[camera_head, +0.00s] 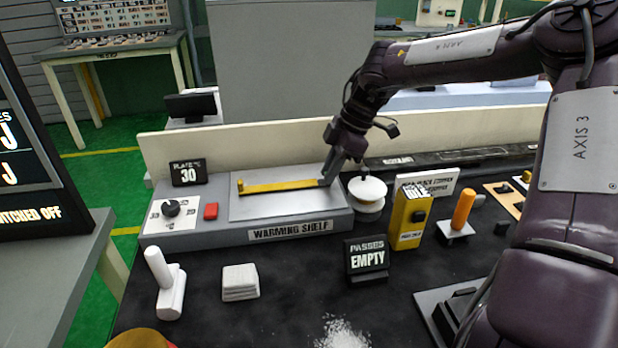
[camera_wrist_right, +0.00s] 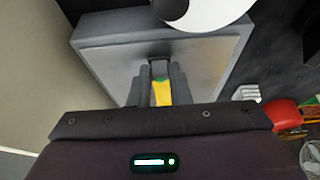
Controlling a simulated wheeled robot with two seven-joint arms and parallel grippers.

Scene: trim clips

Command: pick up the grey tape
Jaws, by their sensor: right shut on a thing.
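A long yellow strip (camera_head: 275,186) lies across the flat grey plate of the warming shelf (camera_head: 250,208), with a small upright end at its left. My right gripper (camera_head: 325,182) is down at the strip's right end. In the right wrist view, its fingers (camera_wrist_right: 160,90) are shut at that end. The yellow strip (camera_wrist_right: 162,97) shows between them, with a small dark grey piece (camera_wrist_right: 160,65) just beyond, apparently the grey tape. The fingers partly hide it, so its full shape cannot be told. My left gripper is not in view.
A white spool (camera_head: 367,193) stands close right of my gripper. Further right are a yellow box (camera_head: 410,218) and an orange-handled tool (camera_head: 462,210). An "EMPTY" sign (camera_head: 366,258), white pads (camera_head: 240,282) and a white handled block (camera_head: 165,283) stand in front. A low cream wall (camera_head: 240,142) runs behind.

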